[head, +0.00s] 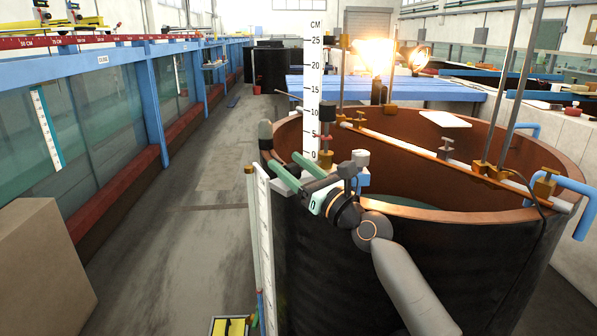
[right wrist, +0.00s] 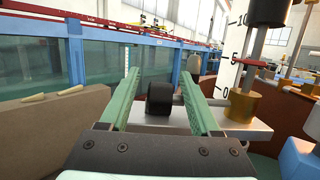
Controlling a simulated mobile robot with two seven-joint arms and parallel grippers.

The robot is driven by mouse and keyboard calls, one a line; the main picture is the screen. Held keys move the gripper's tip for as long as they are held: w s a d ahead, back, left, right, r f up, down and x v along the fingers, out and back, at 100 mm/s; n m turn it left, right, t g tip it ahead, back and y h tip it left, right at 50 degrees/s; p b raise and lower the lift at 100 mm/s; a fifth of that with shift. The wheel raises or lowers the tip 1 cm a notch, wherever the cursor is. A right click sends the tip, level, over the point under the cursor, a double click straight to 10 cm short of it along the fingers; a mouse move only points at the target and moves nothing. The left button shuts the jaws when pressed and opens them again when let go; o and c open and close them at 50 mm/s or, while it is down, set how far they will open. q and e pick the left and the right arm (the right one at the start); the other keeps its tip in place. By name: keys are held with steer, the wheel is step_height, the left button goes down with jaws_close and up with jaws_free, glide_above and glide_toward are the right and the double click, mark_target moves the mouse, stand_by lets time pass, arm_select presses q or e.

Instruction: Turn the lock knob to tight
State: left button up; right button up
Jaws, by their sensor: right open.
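In the head view my right gripper (head: 296,167) is at the near left rim of the round tank, by the foot of the white scale (head: 312,85). Its jaws are open and empty. I cannot make out the knob clearly in the head view. My left gripper is not in view.
A brass collar (right wrist: 241,105) and black-capped rod stand right of the knob. The copper-rimmed tank (head: 420,212) fills the right, with a rail and clamps across it. A cardboard-coloured box (head: 40,265) stands at left. The aisle floor (head: 200,220) is mostly clear.

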steer(key=p+v, duration=0.1)
steer(key=v, duration=1.1)
steer(key=shift+s, duration=0.15)
steer(key=shift+d+f, duration=0.1)
steer(key=shift+f, duration=0.1)
